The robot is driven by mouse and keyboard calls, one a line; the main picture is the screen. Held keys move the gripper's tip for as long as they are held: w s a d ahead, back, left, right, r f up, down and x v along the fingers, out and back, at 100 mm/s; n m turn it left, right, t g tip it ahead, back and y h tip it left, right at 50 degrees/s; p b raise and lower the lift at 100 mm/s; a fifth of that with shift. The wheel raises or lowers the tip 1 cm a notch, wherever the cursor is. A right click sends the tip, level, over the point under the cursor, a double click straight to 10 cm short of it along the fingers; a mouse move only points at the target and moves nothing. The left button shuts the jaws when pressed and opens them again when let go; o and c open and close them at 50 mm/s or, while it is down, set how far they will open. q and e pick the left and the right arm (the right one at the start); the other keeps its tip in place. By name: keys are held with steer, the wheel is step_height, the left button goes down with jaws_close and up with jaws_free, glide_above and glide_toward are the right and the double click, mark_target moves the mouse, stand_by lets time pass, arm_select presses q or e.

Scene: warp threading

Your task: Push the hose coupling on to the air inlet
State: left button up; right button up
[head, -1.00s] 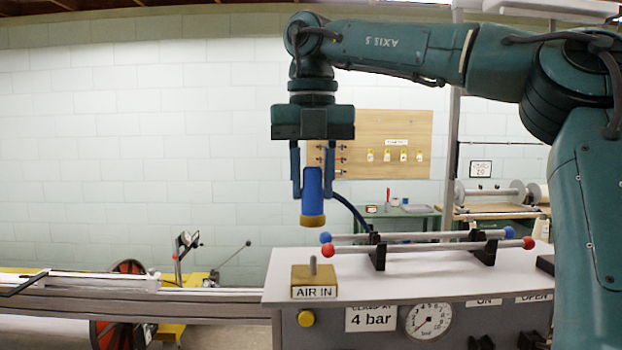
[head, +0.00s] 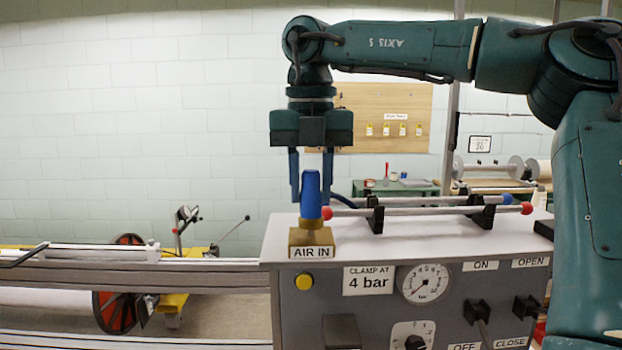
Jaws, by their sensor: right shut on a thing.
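The hose coupling (head: 311,196) is a blue sleeve that stands upright, with its lower end right above the brass AIR IN block (head: 298,238) on the grey machine top. My right gripper (head: 311,192) points straight down and is shut on the coupling, one finger on each side. The inlet's thin pin is hidden behind or inside the coupling's lower end. I cannot tell how far the coupling sits on it. The dark blue hose (head: 341,200) runs off to the right behind the gripper. My left gripper is not in view.
Two rods with red and blue ball ends lie in black holders (head: 375,214) just right of the inlet. The machine front (head: 285,325) carries a gauge (head: 425,283), a yellow button (head: 303,281) and black switches. A rail (head: 150,273) extends left.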

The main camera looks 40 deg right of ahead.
arm_select(q)
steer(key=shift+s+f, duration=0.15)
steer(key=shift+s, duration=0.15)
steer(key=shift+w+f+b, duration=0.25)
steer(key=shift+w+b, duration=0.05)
steer(key=shift+b, duration=0.1)
arm_select(e)
steer(key=shift+f, duration=0.75)
steer(key=o, duration=0.8)
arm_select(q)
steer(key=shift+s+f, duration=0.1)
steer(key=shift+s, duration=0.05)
arm_select(e)
steer(key=shift+o, duration=0.6)
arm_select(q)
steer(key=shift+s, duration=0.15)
arm_select(e)
steer(key=shift+r, duration=0.15)
arm_select(q)
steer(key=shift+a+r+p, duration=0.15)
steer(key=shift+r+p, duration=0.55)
steer(key=shift+p, duration=0.65)
arm_select(e)
step_height(320, 180, up, 13)
